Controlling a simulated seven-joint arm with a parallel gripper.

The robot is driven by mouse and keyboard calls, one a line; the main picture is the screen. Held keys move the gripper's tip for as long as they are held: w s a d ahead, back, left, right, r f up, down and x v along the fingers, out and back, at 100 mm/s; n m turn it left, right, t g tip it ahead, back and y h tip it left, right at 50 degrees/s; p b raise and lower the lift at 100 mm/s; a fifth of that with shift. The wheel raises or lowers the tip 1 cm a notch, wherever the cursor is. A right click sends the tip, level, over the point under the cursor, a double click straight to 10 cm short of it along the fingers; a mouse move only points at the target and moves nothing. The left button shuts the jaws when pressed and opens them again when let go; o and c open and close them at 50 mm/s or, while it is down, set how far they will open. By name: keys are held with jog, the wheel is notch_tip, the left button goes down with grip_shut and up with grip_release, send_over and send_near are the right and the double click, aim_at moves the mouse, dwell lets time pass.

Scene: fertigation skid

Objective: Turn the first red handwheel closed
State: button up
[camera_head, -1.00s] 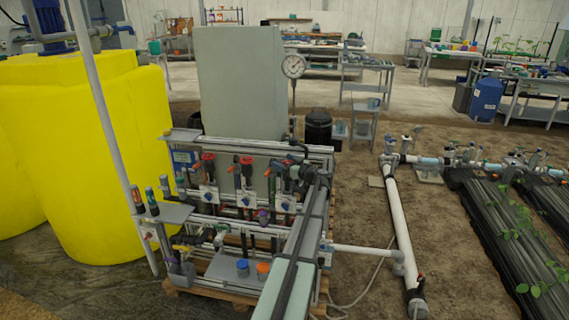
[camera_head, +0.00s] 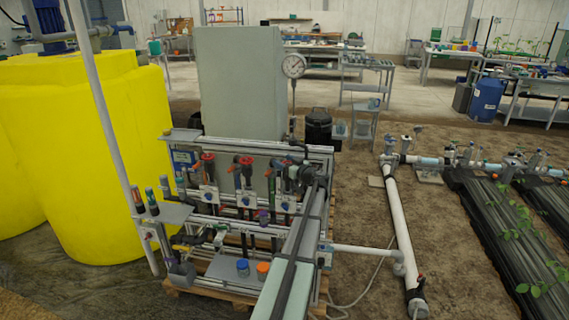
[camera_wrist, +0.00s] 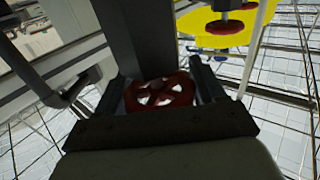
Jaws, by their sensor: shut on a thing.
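The red handwheel (camera_wrist: 160,93) sits between the two fingers of my gripper (camera_wrist: 163,88) in the wrist view, and the gripper is shut on it. The fingers hide its left and right rim. In the head view my gripper (camera_head: 290,174) is at the right end of the valve row, and my arm hides most of the held wheel there. Two other red handwheels, one on the left (camera_head: 208,157) and one in the middle (camera_head: 246,160), stand on the same row, clear of my gripper.
A metal frame with pipes and a grey panel (camera_head: 240,80) surrounds the valves. A pressure gauge (camera_head: 293,66) stands behind the row, and a yellow tank (camera_head: 85,150) to the left. Blue (camera_head: 242,266) and orange (camera_head: 263,268) caps sit low in front. Two more red wheels show at the wrist view's top.

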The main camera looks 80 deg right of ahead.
jog(key=m+g+h, duration=0.2)
jog(key=g+h, duration=0.1)
jog(key=shift+s+m, duration=0.1)
jog(key=shift+m, duration=0.3)
jog(key=shift+s+d+m+g+h, duration=0.15)
jog(key=shift+m+g+h, duration=0.7)
jog(key=shift+g, duration=0.4)
jog(key=shift+s+d+m+g+h, duration=0.15)
jog(key=shift+m+g+h, duration=0.5)
jog(key=shift+m+g, duration=0.45)
jog(key=shift+g, duration=0.45)
jog(key=o, duration=1)
jog(key=shift+c, duration=0.2)
jog(key=shift+a, duration=0.1)
jog(key=v, duration=1.3)
jog(key=shift+a, duration=0.35)
